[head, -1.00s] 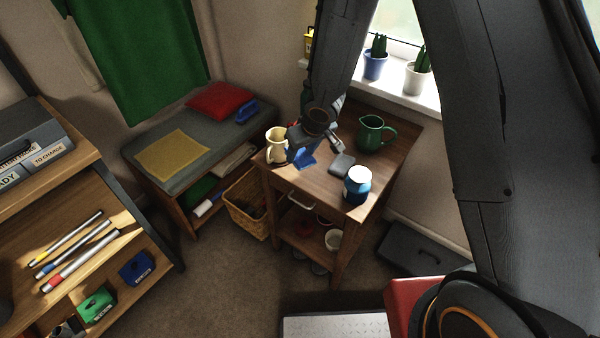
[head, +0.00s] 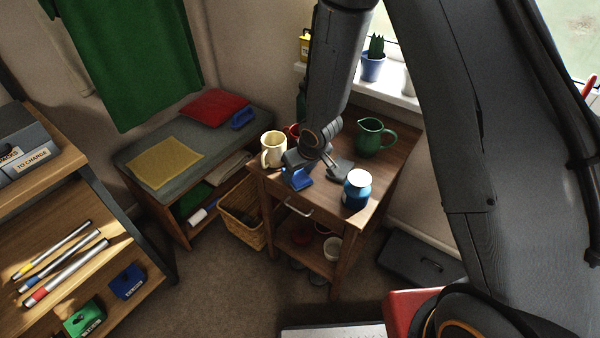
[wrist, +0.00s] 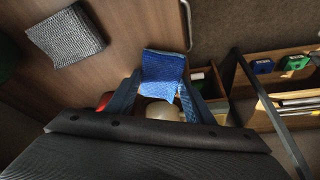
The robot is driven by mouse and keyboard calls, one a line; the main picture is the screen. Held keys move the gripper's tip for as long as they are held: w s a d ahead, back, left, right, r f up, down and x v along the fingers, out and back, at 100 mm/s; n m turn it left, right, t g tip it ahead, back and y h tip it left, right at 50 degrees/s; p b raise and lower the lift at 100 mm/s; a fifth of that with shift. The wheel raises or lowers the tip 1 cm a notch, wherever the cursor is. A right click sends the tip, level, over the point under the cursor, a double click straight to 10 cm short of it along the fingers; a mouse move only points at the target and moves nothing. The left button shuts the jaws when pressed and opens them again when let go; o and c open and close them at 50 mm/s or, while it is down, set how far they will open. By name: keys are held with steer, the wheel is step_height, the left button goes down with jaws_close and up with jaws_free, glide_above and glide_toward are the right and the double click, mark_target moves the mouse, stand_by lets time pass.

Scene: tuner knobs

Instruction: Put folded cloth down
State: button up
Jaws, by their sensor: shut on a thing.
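A blue folded cloth (head: 298,179) is between the fingers of my gripper (head: 302,167), at the near left part of the small wooden table (head: 350,205). In the wrist view the blue cloth (wrist: 163,68) juts out past the fingertips of my gripper (wrist: 160,88), with one finger on each side. My gripper is shut on it. I cannot tell whether the cloth touches the tabletop. A grey folded cloth (head: 341,170) lies on the table to the right of my gripper; it also shows in the wrist view (wrist: 66,35).
A cream jug (head: 272,150) stands close left of my gripper, with a red item (head: 293,131) behind it. A blue jar with a white lid (head: 357,189) stands near the right front edge. A green jug (head: 372,137) is farther back. A wicker basket (head: 241,210) sits left below.

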steer(key=o, duration=1.1)
steer(key=shift+f, duration=0.15)
steer(key=p+v, duration=0.5)
steer(key=v, duration=0.7)
steer(key=shift+r, duration=0.25)
steer(key=s+d+r+m+h, duration=0.2)
steer(key=s+d+r+m, duration=0.15)
steer(key=d+r, duration=0.5)
steer(key=s+d+r+m+g, duration=0.1)
steer(key=s+d+r, duration=0.1)
steer(key=s, duration=0.5)
steer(key=s+d+r+m+g, duration=0.1)
steer(key=s+d+r+g, duration=0.1)
steer(key=s+d, duration=0.2)
steer(key=s, duration=0.3)
steer(key=shift+s+d+r, duration=0.2)
steer(key=shift+r, duration=0.2)
steer(key=shift+o, duration=0.3)
steer(key=shift+m, duration=0.25)
